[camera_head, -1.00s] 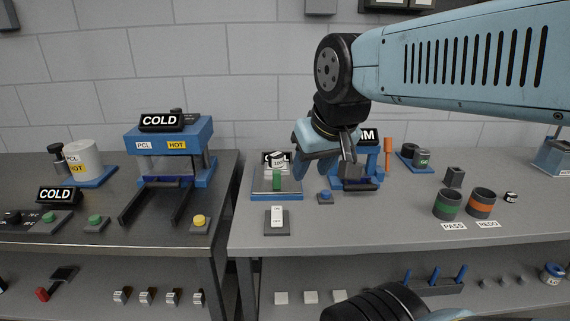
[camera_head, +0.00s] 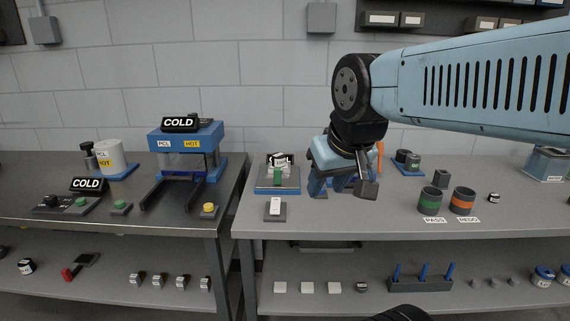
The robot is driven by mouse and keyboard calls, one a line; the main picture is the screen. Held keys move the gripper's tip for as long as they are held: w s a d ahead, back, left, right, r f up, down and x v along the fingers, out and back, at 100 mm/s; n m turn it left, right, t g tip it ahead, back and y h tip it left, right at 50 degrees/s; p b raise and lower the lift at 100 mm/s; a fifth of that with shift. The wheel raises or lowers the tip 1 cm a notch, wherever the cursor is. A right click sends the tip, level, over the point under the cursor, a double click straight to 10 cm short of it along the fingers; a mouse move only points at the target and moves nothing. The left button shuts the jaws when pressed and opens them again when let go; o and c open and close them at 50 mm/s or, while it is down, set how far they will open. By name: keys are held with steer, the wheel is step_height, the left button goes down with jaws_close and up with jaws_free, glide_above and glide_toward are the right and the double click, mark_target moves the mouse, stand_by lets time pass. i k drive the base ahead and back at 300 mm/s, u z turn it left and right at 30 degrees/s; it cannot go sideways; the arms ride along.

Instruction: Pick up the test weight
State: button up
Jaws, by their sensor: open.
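I cannot tell for sure which object is the test weight. A small dark cylinder with a white label (camera_head: 494,198) stands at the right of the bench, clear of my gripper. A scale (camera_head: 278,190) on the left part of the bench bears a green piece (camera_head: 278,178) with a pale, dark-marked item above it. My gripper (camera_head: 362,188) hangs over the middle of the bench, right of the scale, pointing down. It is open, and I see nothing held. My arm and gripper hide much of the bench behind them.
A green-banded cup (camera_head: 430,201) and an orange-banded cup (camera_head: 463,202) stand right of my gripper, behind PASS and REDO labels. A blue press (camera_head: 187,140) is on the left bench. A lower shelf (camera_head: 330,292) holds small blocks and a peg rack (camera_head: 420,284).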

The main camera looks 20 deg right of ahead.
mark_target(278, 159)
steer(key=u, duration=0.15)
steer(key=i, duration=0.95)
steer(key=z, duration=0.05)
